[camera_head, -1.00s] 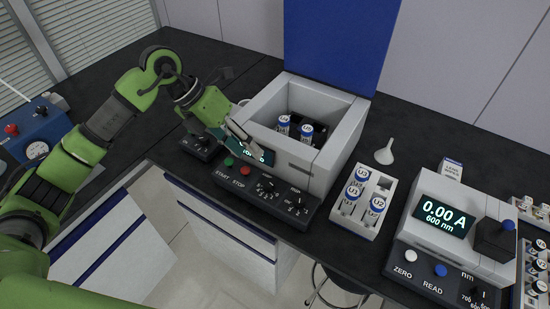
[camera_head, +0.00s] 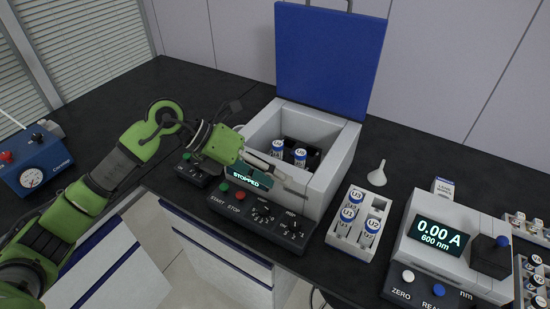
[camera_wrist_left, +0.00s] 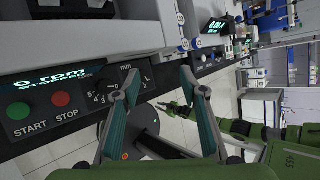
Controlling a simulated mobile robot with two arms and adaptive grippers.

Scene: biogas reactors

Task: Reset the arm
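My left gripper (camera_head: 292,178) is in front of the white centrifuge box (camera_head: 333,158), above its START/STOP control panel (camera_head: 262,219). In the left wrist view its two fingers (camera_wrist_left: 160,77) are spread apart with nothing between them. The panel with the green START and red STOP buttons lies beyond the left finger. The centrifuge's blue lid (camera_head: 330,60) stands open, and blue-capped tubes (camera_head: 300,156) sit inside. Its display reads STOPPED. A green arm, likely my right one, shows in the left wrist view; its dark end (camera_wrist_left: 175,107) is too small to read.
A white rack (camera_head: 345,241) with tubes U1, U2 and U3 stands right of the centrifuge, near a funnel (camera_head: 377,174). A photometer (camera_head: 446,242) showing 0.00 A is farther right. A blue device with a gauge (camera_head: 35,160) stands far left.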

